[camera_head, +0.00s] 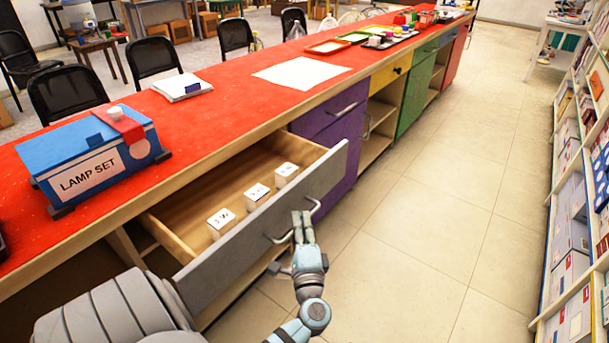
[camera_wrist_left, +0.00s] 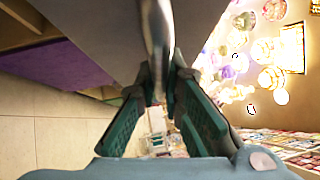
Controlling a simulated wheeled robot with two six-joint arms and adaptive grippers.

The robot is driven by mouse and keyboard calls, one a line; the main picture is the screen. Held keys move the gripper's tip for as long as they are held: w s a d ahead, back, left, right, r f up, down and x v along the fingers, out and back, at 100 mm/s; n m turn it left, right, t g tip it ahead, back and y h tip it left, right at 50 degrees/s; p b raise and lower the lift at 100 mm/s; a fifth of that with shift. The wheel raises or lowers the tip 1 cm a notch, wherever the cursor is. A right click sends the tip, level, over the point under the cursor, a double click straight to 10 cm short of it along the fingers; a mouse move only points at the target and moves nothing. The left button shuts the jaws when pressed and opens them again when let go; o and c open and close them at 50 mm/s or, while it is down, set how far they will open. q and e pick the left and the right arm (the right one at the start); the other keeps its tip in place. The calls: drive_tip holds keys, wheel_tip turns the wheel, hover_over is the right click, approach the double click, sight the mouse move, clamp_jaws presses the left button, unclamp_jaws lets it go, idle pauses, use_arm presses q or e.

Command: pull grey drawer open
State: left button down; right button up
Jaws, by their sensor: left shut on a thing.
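The grey drawer (camera_head: 225,260) stands pulled out from the red-topped counter, with its wooden inside in view. Several small white boxes with printed marks (camera_head: 257,196) stand in a row inside it. My left gripper (camera_head: 303,222) is at the drawer's front, shut on its metal handle (camera_head: 314,209). In the left wrist view the handle bar (camera_wrist_left: 158,50) runs between the two green-padded fingers (camera_wrist_left: 163,95), with the grey drawer front (camera_wrist_left: 105,30) beside it. My right gripper is not in view.
A blue lamp set box (camera_head: 90,160) sits on the red counter top (camera_head: 215,120) above the drawer. Closed purple drawers (camera_head: 330,115) adjoin on the right. The tiled floor (camera_head: 440,220) is clear up to the shelves (camera_head: 580,210) at far right.

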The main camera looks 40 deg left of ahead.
use_arm(q)
drive_tip(key=shift+d+f, duration=0.1)
drive_tip(key=shift+d, duration=0.3)
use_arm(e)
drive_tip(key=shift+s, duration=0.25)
use_arm(q)
drive_tip(key=c, duration=1.9)
unclamp_jaws()
drive_tip(key=shift+o, duration=1)
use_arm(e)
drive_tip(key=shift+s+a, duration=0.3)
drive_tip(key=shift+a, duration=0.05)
